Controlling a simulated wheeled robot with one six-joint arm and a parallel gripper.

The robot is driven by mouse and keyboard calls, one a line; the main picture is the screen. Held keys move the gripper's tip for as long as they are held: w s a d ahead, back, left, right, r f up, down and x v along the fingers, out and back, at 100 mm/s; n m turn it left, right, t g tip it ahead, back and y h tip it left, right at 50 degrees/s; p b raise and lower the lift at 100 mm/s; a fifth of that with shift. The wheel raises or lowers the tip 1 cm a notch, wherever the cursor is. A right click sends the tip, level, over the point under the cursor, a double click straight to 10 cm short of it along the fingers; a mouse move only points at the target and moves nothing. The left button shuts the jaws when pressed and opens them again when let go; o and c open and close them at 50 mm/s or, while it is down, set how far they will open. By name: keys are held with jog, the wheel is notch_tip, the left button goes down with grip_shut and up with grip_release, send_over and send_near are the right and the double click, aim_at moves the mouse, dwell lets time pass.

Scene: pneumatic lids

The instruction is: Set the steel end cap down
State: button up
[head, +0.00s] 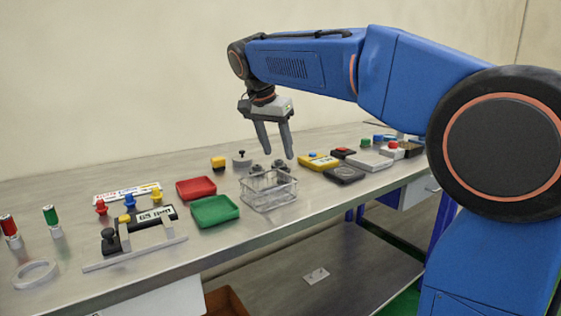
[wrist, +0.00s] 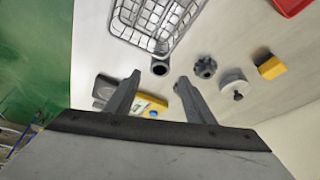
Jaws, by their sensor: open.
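A pale steel-coloured disc with a dark knob (head: 241,161), which looks like the steel end cap, sits on the bench behind the clear wire basket. It also shows in the wrist view (wrist: 234,84), right of my fingers. My gripper (head: 278,154) is open and empty, fingers pointing down above the bench, to the right of the disc and apart from it. In the wrist view my gripper (wrist: 159,77) has its fingers spread, with a dark round ring part (wrist: 160,67) showing just beyond the gap. A dark toothed round part (wrist: 205,67) lies between that ring and the disc.
The wire basket (head: 262,195) stands near the front edge. A yellow block (head: 218,163), red tray (head: 196,187) and green tray (head: 213,211) are to its left. A yellow box (head: 318,161) and dark box (head: 344,175) are to its right. A clamp fixture (head: 135,235) is far left.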

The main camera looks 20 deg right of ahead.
jog(key=shift+o, duration=0.4)
jog(key=v, duration=0.4)
jog(key=shift+s+a+r, duration=0.1)
jog(key=shift+a+r, duration=0.05)
jog(key=shift+r, duration=0.15)
jog(key=t+h, duration=0.3)
send_near(281, 167)
jog(key=f, duration=0.1)
jog(key=d+f, duration=0.1)
jog(key=shift+f, duration=0.4)
jog(key=shift+d+x, duration=0.2)
jog(key=shift+x, duration=1.15)
jog(key=shift+d+x, duration=0.15)
jog(key=shift+x, duration=1.2)
jog(key=shift+s+r, duration=0.1)
jog(key=shift+r, duration=0.05)
grip_shut()
jog(key=shift+r, duration=0.15)
